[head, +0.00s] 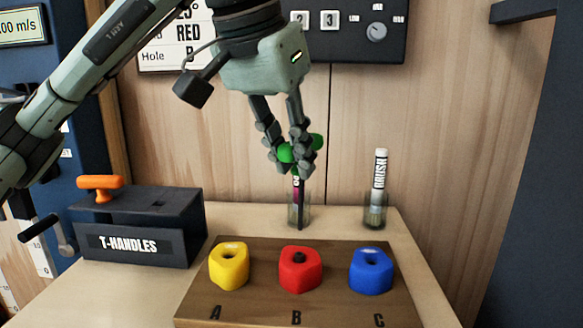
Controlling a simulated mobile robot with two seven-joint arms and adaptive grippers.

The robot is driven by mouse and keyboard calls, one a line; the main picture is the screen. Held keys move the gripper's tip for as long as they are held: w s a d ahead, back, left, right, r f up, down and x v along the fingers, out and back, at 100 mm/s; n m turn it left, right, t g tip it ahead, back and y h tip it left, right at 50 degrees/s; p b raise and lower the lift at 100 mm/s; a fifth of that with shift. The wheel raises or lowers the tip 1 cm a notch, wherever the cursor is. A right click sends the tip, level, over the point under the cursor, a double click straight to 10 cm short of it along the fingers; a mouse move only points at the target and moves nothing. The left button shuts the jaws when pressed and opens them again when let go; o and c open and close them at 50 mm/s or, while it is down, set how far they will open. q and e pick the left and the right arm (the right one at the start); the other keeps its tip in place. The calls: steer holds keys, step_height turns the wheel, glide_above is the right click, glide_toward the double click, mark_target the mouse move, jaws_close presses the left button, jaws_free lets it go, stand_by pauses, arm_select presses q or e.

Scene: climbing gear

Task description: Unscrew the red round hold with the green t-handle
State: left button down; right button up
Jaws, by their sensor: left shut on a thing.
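My left gripper (297,150) is shut on the green t-handle (286,152), with the green grip showing on both sides of the fingers. The dark shaft points down and its tip appears above and behind the red round hold, apart from it. The red round hold (291,281) sits at B on the wooden board, between the yellow and blue holds. A dark bolt head shows in its centre hole. My right gripper is not in view.
The wooden board (252,308) also bears a yellow hold (229,275) at A and a blue hold (371,281) at C. The T-HANDLES box (150,258) with an orange handle (100,183) stands left. Glasses stand behind, one holding a brush (380,168).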

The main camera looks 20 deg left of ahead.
arm_select(q)
steer(key=shift+r, duration=4.35)
